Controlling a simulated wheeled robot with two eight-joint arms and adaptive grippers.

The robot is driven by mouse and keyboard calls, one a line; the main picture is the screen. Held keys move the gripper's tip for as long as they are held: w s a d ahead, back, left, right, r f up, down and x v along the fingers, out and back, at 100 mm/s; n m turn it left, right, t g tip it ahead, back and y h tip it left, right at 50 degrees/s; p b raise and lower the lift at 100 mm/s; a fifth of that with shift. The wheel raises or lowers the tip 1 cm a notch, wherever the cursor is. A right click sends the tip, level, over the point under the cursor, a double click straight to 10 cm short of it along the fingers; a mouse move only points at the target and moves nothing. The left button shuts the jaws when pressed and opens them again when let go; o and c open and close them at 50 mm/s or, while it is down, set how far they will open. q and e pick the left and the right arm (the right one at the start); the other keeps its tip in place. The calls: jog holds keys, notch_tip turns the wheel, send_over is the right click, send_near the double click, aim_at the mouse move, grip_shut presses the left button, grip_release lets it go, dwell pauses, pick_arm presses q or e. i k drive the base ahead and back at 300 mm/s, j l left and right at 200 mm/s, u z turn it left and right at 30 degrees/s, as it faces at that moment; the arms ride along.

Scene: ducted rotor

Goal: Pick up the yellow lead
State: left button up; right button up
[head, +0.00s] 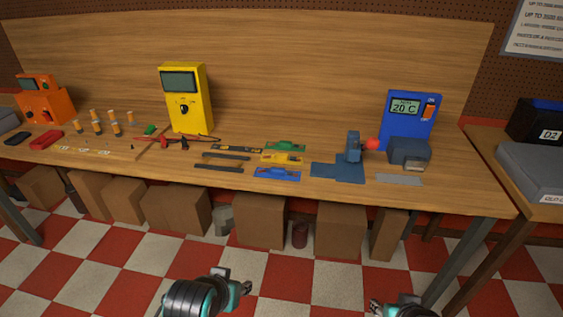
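The yellow lead (282,158) appears as a small flat yellow piece on the wooden bench, between a green one (285,146) behind it and a blue one (277,174) in front. It is small in the head view, so its fine shape is unclear. My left gripper (236,279) is low in the picture, over the floor in front of the bench and well away from the lead. Its fingertips look apart, with nothing between them. My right gripper (392,302) is at the bottom edge, partly cut off, and also looks open and empty.
A yellow meter (185,99) with red and black probes stands behind left. Dark strips (218,168) lie left of the lead. A blue mat (338,171) and blue 20 C station (408,118) are to the right. Cardboard boxes (260,220) stand under the bench (130,172).

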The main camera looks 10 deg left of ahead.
aim_at(279, 157)
jog(key=i+j+z, duration=0.1)
jog(key=j, duration=0.25)
jog(key=i+j+z, duration=0.1)
jog(key=j, duration=0.25)
jog(key=i+j+z, duration=0.1)
jog(key=i+j, duration=0.15)
jog(key=i+j+z, duration=0.1)
jog(key=j, duration=0.35)
jog(key=i+j+z, duration=0.15)
jog(key=j, duration=0.25)
